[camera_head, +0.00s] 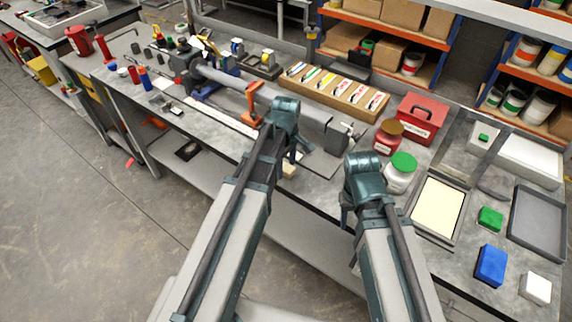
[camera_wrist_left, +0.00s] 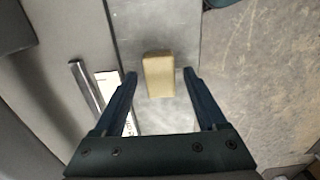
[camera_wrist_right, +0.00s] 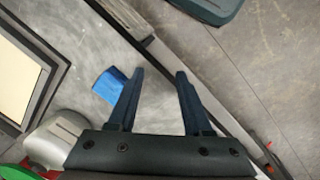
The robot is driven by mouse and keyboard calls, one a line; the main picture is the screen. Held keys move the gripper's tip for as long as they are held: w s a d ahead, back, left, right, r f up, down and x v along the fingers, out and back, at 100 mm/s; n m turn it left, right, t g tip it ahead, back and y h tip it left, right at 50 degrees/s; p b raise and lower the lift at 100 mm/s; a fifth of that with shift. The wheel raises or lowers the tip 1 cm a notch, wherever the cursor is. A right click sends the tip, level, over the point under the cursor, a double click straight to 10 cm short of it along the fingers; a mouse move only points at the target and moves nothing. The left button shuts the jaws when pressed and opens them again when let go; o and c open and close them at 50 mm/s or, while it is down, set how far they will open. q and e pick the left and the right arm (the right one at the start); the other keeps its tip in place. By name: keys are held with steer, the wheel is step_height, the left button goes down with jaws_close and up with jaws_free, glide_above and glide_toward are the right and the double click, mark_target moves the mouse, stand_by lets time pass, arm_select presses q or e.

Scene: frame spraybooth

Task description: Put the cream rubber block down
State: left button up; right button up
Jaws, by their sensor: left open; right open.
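The cream rubber block (camera_wrist_left: 158,75) lies on the grey bench top in the left wrist view, just ahead of and between the fingertips of my left gripper (camera_wrist_left: 160,82), with a gap on both sides. In the head view the block (camera_head: 289,171) shows small near the bench's front edge, partly hidden by my left arm. My left gripper (camera_head: 298,154) is open and empty above it. My right gripper (camera_wrist_right: 160,72) is open and empty in the right wrist view, over the bench's front edge. In the head view it hangs near that edge (camera_head: 346,217), mostly hidden by its own arm.
A blue block (camera_wrist_right: 109,84) lies left of my right gripper. A green-lidded jar (camera_head: 400,173), a brown-lidded jar (camera_head: 387,138), a red box (camera_head: 421,118) and a cream-filled tray (camera_head: 439,207) stand right of the grippers. A long grey tube (camera_head: 230,90) lies along the bench.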

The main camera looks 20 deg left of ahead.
mark_target(286, 167)
steer(key=shift+r, duration=0.1)
arm_select(q)
step_height(286, 167, up, 12)
steer(key=p, duration=1.2)
steer(key=s+d+m+y, duration=0.1)
steer(key=s+d+m, duration=0.9)
steer(key=s+m, duration=0.4)
steer(key=m, duration=0.3)
steer(key=shift+s+d+r+m, duration=0.15)
steer(key=shift+d+r+m, duration=0.1)
steer(key=shift+m, duration=0.15)
arm_select(e)
step_height(286, 167, up, 12)
arm_select(q)
steer(key=shift+f, duration=0.1)
